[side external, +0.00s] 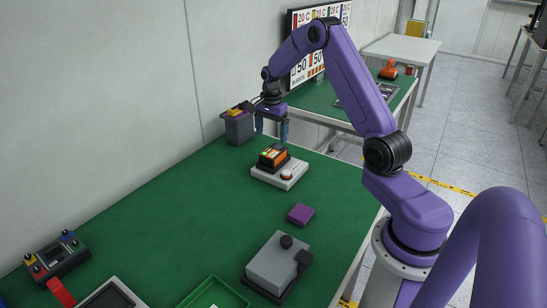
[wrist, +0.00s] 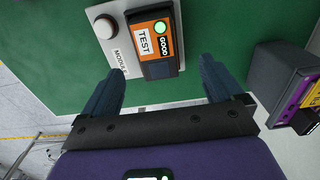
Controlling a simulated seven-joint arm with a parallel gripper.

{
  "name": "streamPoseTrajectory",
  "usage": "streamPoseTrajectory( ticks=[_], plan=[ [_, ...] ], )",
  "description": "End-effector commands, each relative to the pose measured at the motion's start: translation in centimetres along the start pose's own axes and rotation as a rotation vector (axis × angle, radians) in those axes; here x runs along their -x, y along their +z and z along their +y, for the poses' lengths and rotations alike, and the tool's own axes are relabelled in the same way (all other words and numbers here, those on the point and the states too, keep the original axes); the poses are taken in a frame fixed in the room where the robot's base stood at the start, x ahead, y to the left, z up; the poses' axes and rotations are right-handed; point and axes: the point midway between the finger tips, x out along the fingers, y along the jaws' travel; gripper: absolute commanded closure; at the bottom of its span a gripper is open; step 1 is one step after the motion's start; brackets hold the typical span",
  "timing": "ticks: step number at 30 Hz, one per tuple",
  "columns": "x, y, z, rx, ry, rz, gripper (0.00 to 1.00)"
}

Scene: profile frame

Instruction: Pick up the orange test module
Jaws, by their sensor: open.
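The orange test module (side external: 273,156) sits on a light grey station (side external: 295,174) with a round button, on the green table. In the wrist view the module (wrist: 158,43) shows a TEST label, a lit green round marked GOOD and a dark lower part. The station (wrist: 113,55) is under it, with a white button and a MODULE label. My gripper (side external: 271,138) is above and a little behind the module in the side view. In the wrist view its two dark fingers (wrist: 162,80) are wide apart, with nothing between them, short of the module.
A purple block (side external: 301,214), a grey device (side external: 278,262) and a green tray (side external: 213,293) are nearer the front. The middle green surface is clear.

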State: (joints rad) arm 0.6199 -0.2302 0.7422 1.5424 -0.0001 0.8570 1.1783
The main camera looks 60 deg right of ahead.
Motion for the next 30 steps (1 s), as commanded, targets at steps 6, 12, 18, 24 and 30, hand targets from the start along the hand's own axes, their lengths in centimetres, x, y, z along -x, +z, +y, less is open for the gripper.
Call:
streamPoseTrajectory(
  ticks=[6, 12, 18, 24, 30],
  plan=[
    [-2.7, 0.0, 0.1, 0.0, 0.002, -0.001, 0.06],
    [-3.9, -0.1, 0.3, 0.0, 0.003, -0.001, 0.06],
    [-6.7, -0.3, 0.8, 0.0, 0.004, -0.002, 0.06],
    [-8.1, -0.3, 0.7, 0.0, 0.0, -0.001, 0.06],
    [-8.2, -0.3, 0.6, 0.0, -0.001, 0.0, 0.06]
  ],
)
